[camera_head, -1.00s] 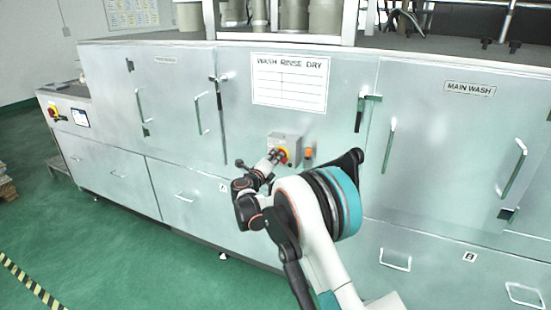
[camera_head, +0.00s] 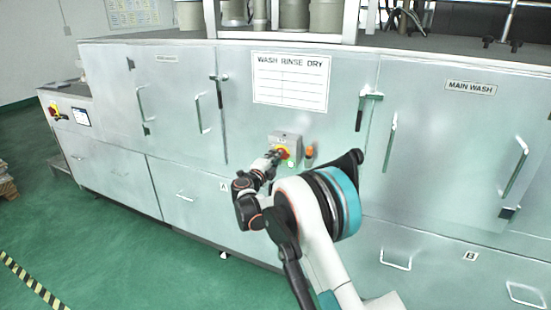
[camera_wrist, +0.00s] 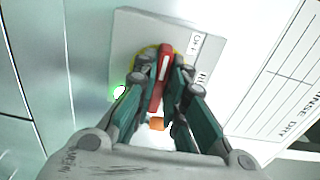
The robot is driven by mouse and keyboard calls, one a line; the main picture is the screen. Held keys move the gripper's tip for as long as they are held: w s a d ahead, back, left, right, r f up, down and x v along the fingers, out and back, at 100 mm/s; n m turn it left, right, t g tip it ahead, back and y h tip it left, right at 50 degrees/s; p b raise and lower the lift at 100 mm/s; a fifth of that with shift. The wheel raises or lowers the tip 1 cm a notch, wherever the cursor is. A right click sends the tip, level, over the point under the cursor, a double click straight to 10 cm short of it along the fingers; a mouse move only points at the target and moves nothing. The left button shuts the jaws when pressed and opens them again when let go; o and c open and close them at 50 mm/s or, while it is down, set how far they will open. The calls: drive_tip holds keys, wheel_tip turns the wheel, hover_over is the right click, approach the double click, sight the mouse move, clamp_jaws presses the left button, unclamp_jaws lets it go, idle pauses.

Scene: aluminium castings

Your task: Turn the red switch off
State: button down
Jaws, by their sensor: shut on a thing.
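The red switch (camera_wrist: 163,66) is a narrow red handle on a yellow round plate, mounted on a grey box (camera_wrist: 138,30). The box (camera_head: 289,139) sits on the front of the steel washing machine. My gripper (camera_wrist: 161,78) is shut on the red handle, with one finger on each side. In the head view my gripper (camera_head: 275,156) reaches the switch from the lower left and hides part of it. An OFF label (camera_wrist: 195,43) shows to the right of the handle, with another label (camera_wrist: 203,79) below it, partly hidden. A green light (camera_wrist: 119,91) glows left of the handle.
An orange fitting (camera_head: 309,152) sticks out right of the box. A WASH RINSE DRY sign (camera_head: 290,82) is above. Door handles (camera_head: 391,143) project from the machine front. A second red and yellow switch (camera_head: 54,112) is at the far left. Green floor (camera_head: 130,240) is open to the left.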

idle(0.3)
drive_tip(key=c, duration=1.6)
unclamp_jaws()
drive_tip(key=shift+a, duration=0.1)
drive_tip(key=shift+c, duration=0.2)
drive_tip(key=shift+s, duration=0.1)
drive_tip(key=v, duration=1.1)
drive_tip(key=shift+s, duration=0.4)
drive_tip(key=shift+a, duration=0.1)
drive_tip(key=shift+r, duration=0.1)
